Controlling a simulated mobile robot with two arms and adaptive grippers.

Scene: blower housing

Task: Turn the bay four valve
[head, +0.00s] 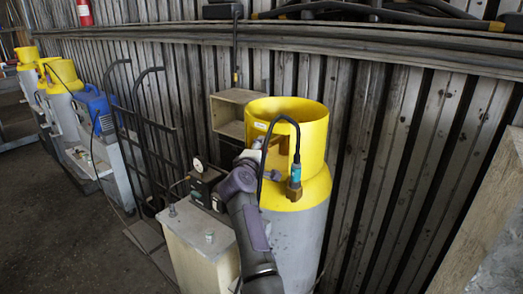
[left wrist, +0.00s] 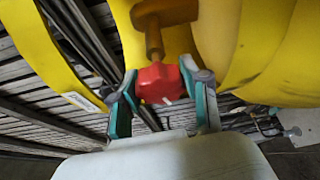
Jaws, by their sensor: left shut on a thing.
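A grey gas cylinder (head: 298,230) with a yellow top collar (head: 312,135) stands against the wall in the head view. In the left wrist view a red valve knob (left wrist: 160,84) on a brass-coloured stem (left wrist: 154,38) sits inside the yellow collar (left wrist: 215,35). My left gripper (left wrist: 160,78) has its teal-edged fingers on either side of the knob and is shut on it. In the head view my arm reaches up to the collar's opening; the knob is hidden there. My right gripper is in neither view.
A black hose with a teal and brass fitting (head: 294,183) hangs at the collar's front. A pale cabinet (head: 195,245) with a gauge box (head: 205,185) stands left of the cylinder. A black hand truck (head: 150,130) leans behind it. More yellow-topped cylinders (head: 62,75) stand far left.

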